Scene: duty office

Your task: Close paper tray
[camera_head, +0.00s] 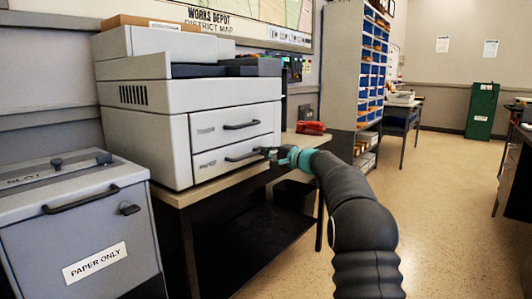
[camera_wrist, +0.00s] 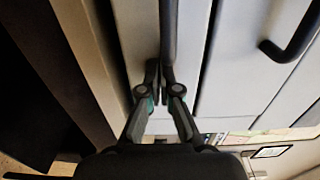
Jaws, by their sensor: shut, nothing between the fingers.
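The white copier's lower drawer, the paper tray (camera_head: 220,166), has a small "PAPER" label and a dark bar handle (camera_head: 240,157). Its front looks about flush with the drawer above; I cannot tell whether a small gap remains. My gripper (camera_head: 266,151) is at the right end of this handle. In the wrist view my gripper (camera_wrist: 160,72) is shut and empty, its fingertips close beside the dark handle bar (camera_wrist: 168,35) at the tray front (camera_wrist: 136,40). Whether they touch the bar or the front is unclear.
The upper drawer (camera_head: 220,124) with its own handle is just above. The copier stands on a table (camera_head: 178,197) with a dark shelf underneath. A grey "PAPER ONLY" bin (camera_head: 60,235) is at left. A red object (camera_head: 311,128) lies behind my gripper. Open floor is at right.

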